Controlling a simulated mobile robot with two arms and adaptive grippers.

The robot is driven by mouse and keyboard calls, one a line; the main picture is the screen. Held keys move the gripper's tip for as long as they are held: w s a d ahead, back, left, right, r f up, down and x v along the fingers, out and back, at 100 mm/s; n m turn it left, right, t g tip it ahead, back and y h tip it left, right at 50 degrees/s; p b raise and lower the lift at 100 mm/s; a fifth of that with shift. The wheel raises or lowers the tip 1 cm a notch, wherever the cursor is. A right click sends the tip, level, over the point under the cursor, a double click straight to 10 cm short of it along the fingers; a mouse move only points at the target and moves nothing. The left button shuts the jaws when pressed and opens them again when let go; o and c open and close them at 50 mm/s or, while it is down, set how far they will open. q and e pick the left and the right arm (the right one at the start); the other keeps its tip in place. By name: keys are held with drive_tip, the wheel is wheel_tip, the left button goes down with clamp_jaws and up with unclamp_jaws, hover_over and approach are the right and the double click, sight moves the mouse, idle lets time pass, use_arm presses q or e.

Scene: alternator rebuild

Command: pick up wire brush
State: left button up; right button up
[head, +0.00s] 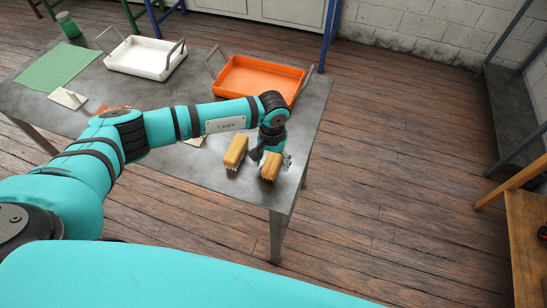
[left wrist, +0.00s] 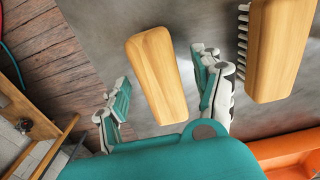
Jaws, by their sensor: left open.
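Two wooden-backed brushes lie on the grey table (head: 225,190) near its front right corner. The right brush (head: 270,168) is below my left gripper (head: 268,153), which is open. In the left wrist view the same brush (left wrist: 158,72) lies between the two spread fingers of the gripper (left wrist: 162,88), apparently with space on both sides. The other brush (head: 235,151) is just left of it. In the left wrist view this second brush (left wrist: 277,50) shows pale bristles along its side, outside the fingers. My right gripper is not in view.
An orange tray (head: 259,62) with handles stands behind my arm; a white tray (head: 146,41) is farther left. A green cloth (head: 58,66) and a green jar (head: 68,25) are at the far left. The table's right edge is close to the gripper.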

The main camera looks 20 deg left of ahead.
use_arm(q)
drive_tip(key=shift+f, duration=0.45)
clamp_jaws()
drive_tip(key=shift+w+r+b, duration=0.1)
drive_tip(key=shift+r+b, duration=0.35)
drive_tip(key=shift+r, duration=0.05)
wheel_tip(320, 180, up, 2)
drive_tip(key=shift+b, duration=0.8)
drive_tip(key=s+d+r+b, duration=0.2)
drive_tip(key=s+b, duration=0.3)
drive_tip(key=s, duration=1.1)
drive_tip(key=shift+d, duration=0.45)
